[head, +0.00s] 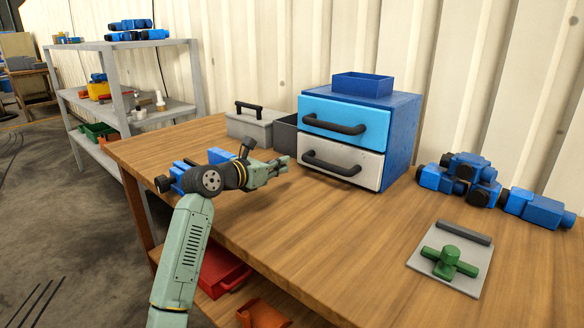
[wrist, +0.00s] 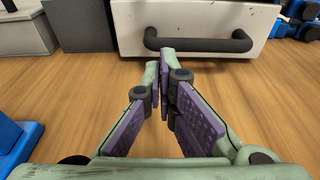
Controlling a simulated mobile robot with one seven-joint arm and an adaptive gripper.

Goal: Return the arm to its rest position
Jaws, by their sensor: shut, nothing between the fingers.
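My gripper (head: 281,163) is at the end of my pale green arm, over the wooden table, to the left of and in front of the drawer unit. In the wrist view its two purple-padded fingers (wrist: 163,72) come together at the tips with nothing between them. They point toward the white lower drawer (wrist: 210,22) and its dark handle, and appear apart from it. My arm rises from the bottom of the head view and bends at a dark joint above the table's left part.
The blue drawer unit (head: 402,140) has both drawers shut, with an open blue box (head: 362,85) on top. A grey toolbox (head: 250,128) stands left of it. Blue parts (head: 459,178) and a plate with a green piece (head: 450,262) are at right. The table's middle front is clear.

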